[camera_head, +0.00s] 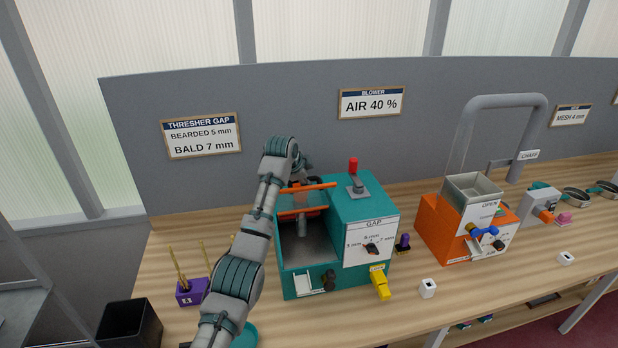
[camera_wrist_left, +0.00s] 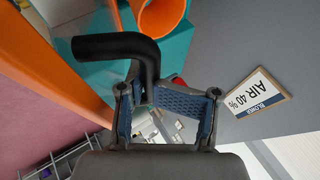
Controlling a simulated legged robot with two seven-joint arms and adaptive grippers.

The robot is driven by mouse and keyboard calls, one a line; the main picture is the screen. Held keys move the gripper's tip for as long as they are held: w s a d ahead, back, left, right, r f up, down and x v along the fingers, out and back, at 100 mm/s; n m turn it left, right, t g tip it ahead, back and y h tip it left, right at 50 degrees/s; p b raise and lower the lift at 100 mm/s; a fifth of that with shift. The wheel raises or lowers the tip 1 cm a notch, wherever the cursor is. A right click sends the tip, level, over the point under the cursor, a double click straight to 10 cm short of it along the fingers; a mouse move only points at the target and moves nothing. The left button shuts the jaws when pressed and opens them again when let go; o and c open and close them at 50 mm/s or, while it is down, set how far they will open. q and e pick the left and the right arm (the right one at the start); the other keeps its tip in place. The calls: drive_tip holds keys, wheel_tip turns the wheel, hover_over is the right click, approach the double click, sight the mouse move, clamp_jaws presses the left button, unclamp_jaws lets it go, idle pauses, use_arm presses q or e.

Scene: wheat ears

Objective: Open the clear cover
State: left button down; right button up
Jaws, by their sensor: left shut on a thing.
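The teal thresher (camera_head: 338,215) stands on the bench with its left bay open to view. The clear cover (camera_head: 297,201), edged with orange bars, appears raised at the back of this bay. My left gripper (camera_head: 303,166) is up behind the cover's top orange bar, partly hidden by my own wrist. In the left wrist view, my left gripper (camera_wrist_left: 160,98) is shut on a black bent handle (camera_wrist_left: 125,46), beside an orange edge (camera_wrist_left: 60,55). The handle's join to the cover is not clear. My right gripper is not in view.
A red-topped lever (camera_head: 353,168) and a gap dial (camera_head: 372,248) are on the thresher's right part. A yellow spout (camera_head: 380,283) projects in front. A purple holder (camera_head: 191,292) stands left. The orange blower (camera_head: 450,230) stands right.

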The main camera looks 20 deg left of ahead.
use_arm(q)
drive_tip(key=shift+a+f, duration=0.2)
drive_tip(key=shift+f, duration=0.2)
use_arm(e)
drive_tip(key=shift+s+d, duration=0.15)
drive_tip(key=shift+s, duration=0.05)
use_arm(q)
drive_tip(key=c, duration=1.4)
unclamp_jaws()
drive_tip(key=v, duration=1.1)
drive_tip(key=shift+a+r, duration=0.15)
drive_tip(key=shift+r, duration=0.2)
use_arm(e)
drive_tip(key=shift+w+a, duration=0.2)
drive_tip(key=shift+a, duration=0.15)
